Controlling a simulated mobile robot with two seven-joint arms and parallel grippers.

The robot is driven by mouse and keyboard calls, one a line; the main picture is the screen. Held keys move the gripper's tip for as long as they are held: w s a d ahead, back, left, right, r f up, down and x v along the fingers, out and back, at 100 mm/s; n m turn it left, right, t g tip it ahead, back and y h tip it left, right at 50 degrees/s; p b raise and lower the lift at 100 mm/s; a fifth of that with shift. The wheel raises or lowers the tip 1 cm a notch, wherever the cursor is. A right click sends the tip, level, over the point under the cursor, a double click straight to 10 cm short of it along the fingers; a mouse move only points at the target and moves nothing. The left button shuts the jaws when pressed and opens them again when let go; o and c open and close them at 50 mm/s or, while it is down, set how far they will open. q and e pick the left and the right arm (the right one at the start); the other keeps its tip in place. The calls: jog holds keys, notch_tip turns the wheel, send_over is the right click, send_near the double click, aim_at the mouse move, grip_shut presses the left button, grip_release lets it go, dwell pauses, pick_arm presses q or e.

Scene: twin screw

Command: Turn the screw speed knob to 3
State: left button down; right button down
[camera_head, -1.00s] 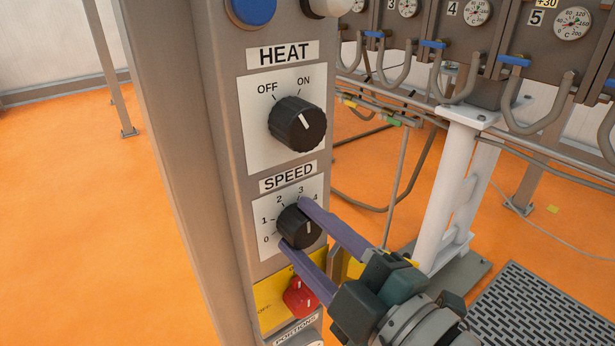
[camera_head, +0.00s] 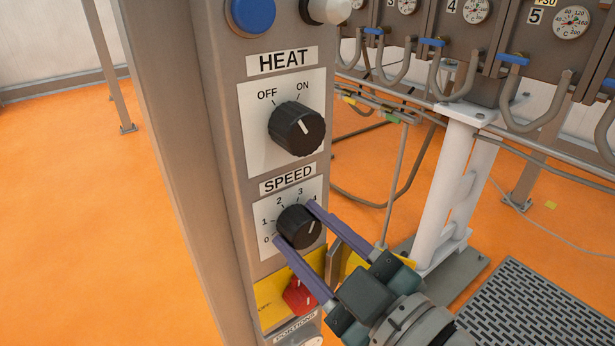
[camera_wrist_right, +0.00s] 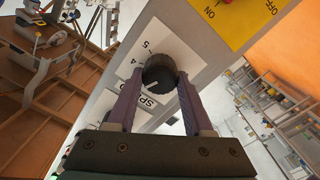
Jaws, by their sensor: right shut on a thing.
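The black screw speed knob (camera_head: 299,228) sits on a white dial plate under the SPEED label, with the figures 0 to 4 visible around it. My right gripper (camera_head: 296,221) is shut on this knob, one finger at its upper right and one at its lower left. A white pointer line shows on the knob face, tilted slightly right of vertical; which figure it marks is hard to tell. In the right wrist view the knob (camera_wrist_right: 160,72) sits between both purple fingers (camera_wrist_right: 161,78), with 4 and 5 printed beside it. My left gripper is not in view.
The black HEAT knob (camera_head: 297,128) is above, with a blue button (camera_head: 252,12) over it. A red switch (camera_head: 299,296) on a yellow plate lies just below the lower finger. Hoses and gauges stand at the back right.

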jog(key=shift+c, duration=1.5)
grip_release()
jog(key=p+v, duration=0.1)
jog(key=v, duration=0.9)
jog(key=shift+w+r+p, duration=0.1)
jog(key=shift+p, duration=0.25)
